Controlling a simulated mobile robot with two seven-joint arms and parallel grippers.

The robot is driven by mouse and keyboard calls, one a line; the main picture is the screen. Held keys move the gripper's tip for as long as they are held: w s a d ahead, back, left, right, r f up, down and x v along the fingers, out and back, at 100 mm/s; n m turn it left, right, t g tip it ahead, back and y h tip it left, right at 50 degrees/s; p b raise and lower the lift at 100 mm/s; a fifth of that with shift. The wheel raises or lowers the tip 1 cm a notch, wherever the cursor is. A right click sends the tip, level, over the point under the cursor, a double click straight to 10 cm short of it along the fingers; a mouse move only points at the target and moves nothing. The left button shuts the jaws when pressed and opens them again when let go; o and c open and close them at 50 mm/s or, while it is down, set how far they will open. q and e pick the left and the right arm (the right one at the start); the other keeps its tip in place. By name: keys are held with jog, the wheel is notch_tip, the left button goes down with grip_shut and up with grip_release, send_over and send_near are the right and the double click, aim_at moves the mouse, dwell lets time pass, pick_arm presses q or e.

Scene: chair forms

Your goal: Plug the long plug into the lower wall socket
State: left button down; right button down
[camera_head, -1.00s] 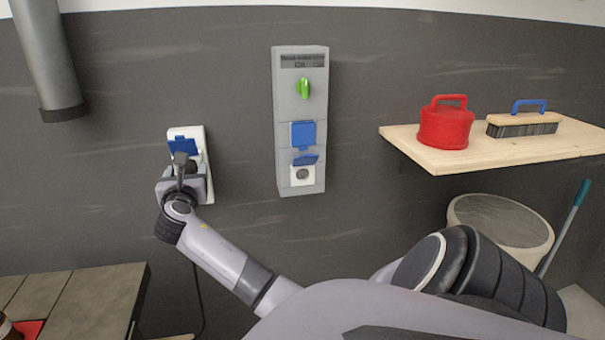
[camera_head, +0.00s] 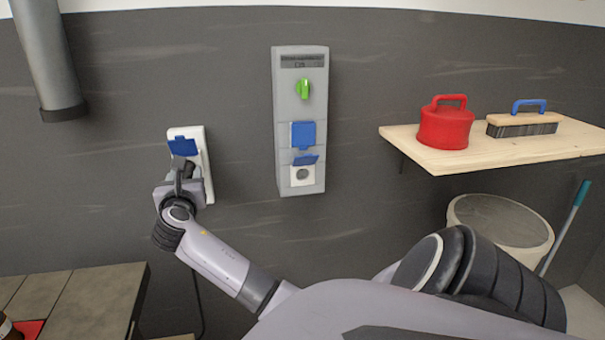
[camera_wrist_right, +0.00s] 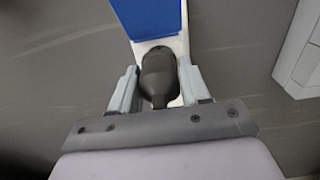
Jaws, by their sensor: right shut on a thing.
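My right gripper (camera_head: 180,182) is at the small white wall socket (camera_head: 207,170) on the left, below its raised blue flap (camera_head: 183,147). In the right wrist view the gripper (camera_wrist_right: 155,88) is shut on a dark plug (camera_wrist_right: 158,76), with a finger on each side. The plug is in front of the white socket plate; its front end is hidden, so I cannot tell how deep it sits. A grey wall unit (camera_head: 300,85) to the right has a green knob, a closed blue flap (camera_head: 303,134) and, below, an open-flapped lower socket (camera_head: 302,176), empty. My left gripper is not in view.
A wooden shelf (camera_head: 475,157) at the right holds a red canister (camera_head: 446,127) and a brush (camera_head: 522,124). A pale bin (camera_head: 500,222) stands below it. A table (camera_head: 70,305) is at lower left. A grey pipe (camera_head: 45,60) hangs upper left.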

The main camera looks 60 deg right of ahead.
jog(key=shift+v, duration=2.1)
